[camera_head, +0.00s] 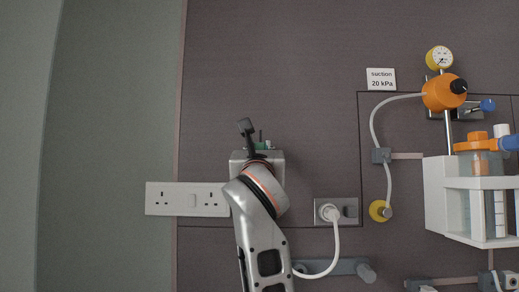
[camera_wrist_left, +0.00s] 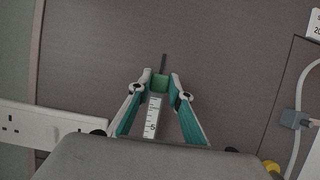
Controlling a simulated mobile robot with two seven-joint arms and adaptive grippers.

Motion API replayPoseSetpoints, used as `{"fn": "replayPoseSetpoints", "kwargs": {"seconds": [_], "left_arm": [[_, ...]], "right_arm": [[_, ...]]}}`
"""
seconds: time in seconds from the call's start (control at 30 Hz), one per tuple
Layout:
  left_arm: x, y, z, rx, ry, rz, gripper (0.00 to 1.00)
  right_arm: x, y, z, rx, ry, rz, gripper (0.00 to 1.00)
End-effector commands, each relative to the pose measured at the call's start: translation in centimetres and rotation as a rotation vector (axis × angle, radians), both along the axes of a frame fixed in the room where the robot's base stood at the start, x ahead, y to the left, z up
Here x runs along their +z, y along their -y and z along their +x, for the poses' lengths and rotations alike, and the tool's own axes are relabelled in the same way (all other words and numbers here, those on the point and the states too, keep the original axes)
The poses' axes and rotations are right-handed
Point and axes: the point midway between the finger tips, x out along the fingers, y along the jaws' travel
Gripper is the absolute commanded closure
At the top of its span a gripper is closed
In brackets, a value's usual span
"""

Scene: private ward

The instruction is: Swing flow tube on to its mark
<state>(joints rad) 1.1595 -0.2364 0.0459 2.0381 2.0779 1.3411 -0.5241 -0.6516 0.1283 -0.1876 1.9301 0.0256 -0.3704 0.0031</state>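My left gripper (camera_head: 257,146) is in front of the wall, left of centre in the head view, and its wrist hides most of what it faces. In the left wrist view the two teal-lined fingers (camera_wrist_left: 161,80) close in on a green block at the far end of a white scaled tube, which looks like the flow tube (camera_wrist_left: 153,116). The fingertips appear to touch the block on both sides. A thin dark rod (camera_wrist_left: 163,63) stands out beyond the block; a dark angled piece (camera_head: 246,128) shows above the gripper in the head view. I cannot make out a mark.
A white socket strip (camera_head: 187,199) is left of the gripper. A plugged outlet (camera_head: 336,212) with a white cable is to the right. Farther right are the suction label (camera_head: 381,79), an orange regulator (camera_head: 442,93) with a gauge, and a white rack (camera_head: 480,237) holding jars. The upper middle wall is clear.

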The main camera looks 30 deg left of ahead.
Motion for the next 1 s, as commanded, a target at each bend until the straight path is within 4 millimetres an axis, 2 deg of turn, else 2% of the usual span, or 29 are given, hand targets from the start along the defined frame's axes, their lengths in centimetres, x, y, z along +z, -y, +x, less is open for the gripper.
{"fn": "replayPoseSetpoints", "kwargs": {"seconds": [0.43, 0.47, 0.5, 0.87, 1.0], "left_arm": [[0.06, 0.19, 0.09, 0.0, -0.008, 0.014, 1.0], [0.06, 0.19, 0.09, 0.0, -0.008, 0.014, 0.73], [0.06, 0.19, 0.09, 0.0, -0.008, 0.014, 0.64], [-0.01, 0.27, 0.0, -0.001, -0.008, 0.015, 0.64], [-0.47, 0.89, -0.85, -0.002, -0.008, 0.015, 0.64]], "right_arm": [[0.39, -1.02, 0.3, 0.012, 0.018, 0.016, 1.0], [0.39, -1.0, 0.3, 0.012, 0.017, 0.015, 1.0], [0.37, -0.98, 0.29, 0.012, 0.017, 0.015, 1.0], [0.16, -0.49, 0.3, 0.011, 0.015, 0.006, 1.0], [0.19, -0.56, 0.32, 0.01, 0.015, 0.007, 1.0]]}}
